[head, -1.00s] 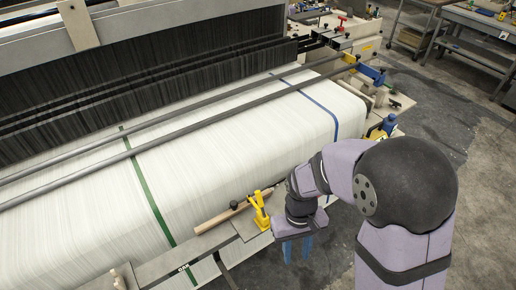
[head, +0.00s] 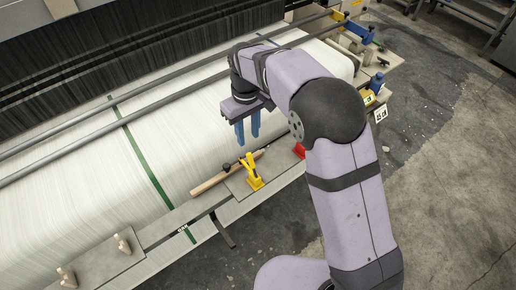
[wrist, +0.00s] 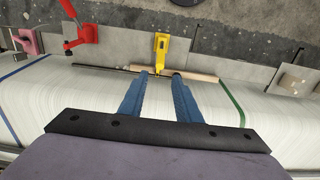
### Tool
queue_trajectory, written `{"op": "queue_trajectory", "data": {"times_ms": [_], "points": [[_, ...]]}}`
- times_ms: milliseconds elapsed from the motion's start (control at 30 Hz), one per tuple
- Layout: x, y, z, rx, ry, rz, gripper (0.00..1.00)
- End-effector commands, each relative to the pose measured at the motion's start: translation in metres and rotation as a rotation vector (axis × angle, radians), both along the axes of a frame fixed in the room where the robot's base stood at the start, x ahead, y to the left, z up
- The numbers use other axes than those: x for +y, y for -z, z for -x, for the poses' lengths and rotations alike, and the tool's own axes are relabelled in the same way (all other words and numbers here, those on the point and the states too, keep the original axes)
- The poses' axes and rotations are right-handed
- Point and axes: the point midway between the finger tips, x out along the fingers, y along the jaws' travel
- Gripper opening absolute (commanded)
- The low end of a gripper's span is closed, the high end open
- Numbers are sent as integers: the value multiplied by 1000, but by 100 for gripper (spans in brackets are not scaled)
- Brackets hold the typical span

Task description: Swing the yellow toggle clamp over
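The yellow toggle clamp (head: 251,173) stands on a grey plate at the loom's front edge, its upper part leaning up and to the left in the head view. In the wrist view the clamp (wrist: 161,47) shows at top middle, beyond the fingertips. My gripper (head: 248,141) has two blue fingers pointing down, above the white cloth and a little behind the clamp. In the wrist view my gripper (wrist: 160,74) has its fingers apart with nothing held between them. It appears clear of the clamp.
A wooden rod (head: 212,181) lies beside the clamp. A red clamp (head: 299,150) stands to its right, partly hidden by my arm; it also shows in the wrist view (wrist: 84,33). Small wooden pegs (head: 122,244) stand on a plate at left. Steel bars (head: 110,138) cross above the cloth.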

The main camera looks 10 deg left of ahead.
Motion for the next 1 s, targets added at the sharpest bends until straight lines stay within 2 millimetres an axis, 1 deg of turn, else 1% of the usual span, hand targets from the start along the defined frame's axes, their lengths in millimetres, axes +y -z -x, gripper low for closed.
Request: {"op": "queue_trajectory", "data": {"times_ms": [267,900,967,1000], "points": [[0,17,0,-1,1,-1,30],[0,85,0,0,2,0,30],[0,92,0,0,2,0,30],[0,89,0,-2,2,-1,30]]}}
